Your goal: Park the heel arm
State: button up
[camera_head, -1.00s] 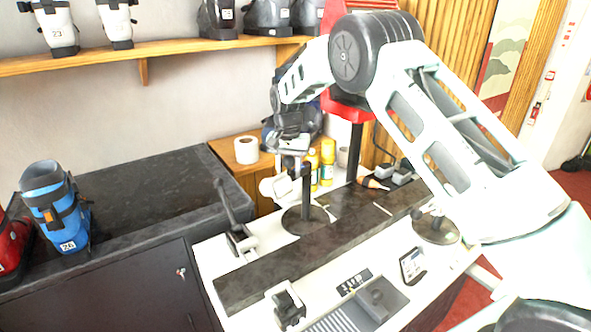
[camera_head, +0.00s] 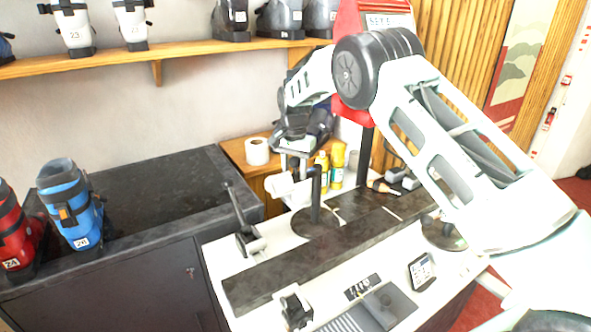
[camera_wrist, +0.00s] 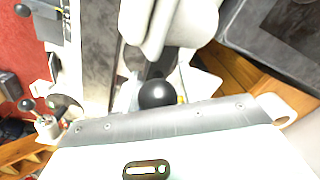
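No label marks the heel arm, so I cannot be sure which part it is. A dark upright post (camera_head: 316,197) stands on a round dark base on the bench. My gripper (camera_head: 293,168) points down just left of its top; whether they touch is unclear. In the wrist view a black ball knob (camera_wrist: 157,93) sits close in front of the gripper's silver edge, near the middle. The finger opening is not clear in either view. A separate black lever (camera_head: 237,207) stands tilted on the bench's left side.
A dark slab (camera_head: 265,280) runs along the white bench. Yellow bottles (camera_head: 337,165), a brush (camera_head: 382,187) and a paper roll (camera_head: 257,150) lie behind. A small display (camera_head: 421,271) stands in front. Blue (camera_head: 68,205) and red boots (camera_head: 17,235) stand on the left counter, mostly clear.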

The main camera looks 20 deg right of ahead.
jog(key=shift+o, duration=0.8)
jog(key=shift+w+a+r, duration=0.15)
jog(key=shift+w+a, duration=0.1)
jog(key=shift+d, duration=0.15)
jog(key=shift+s, duration=0.1)
notch_tip(320, 180, up, 17)
jog(key=b, duration=0.3)
jog(key=shift+r, duration=0.15)
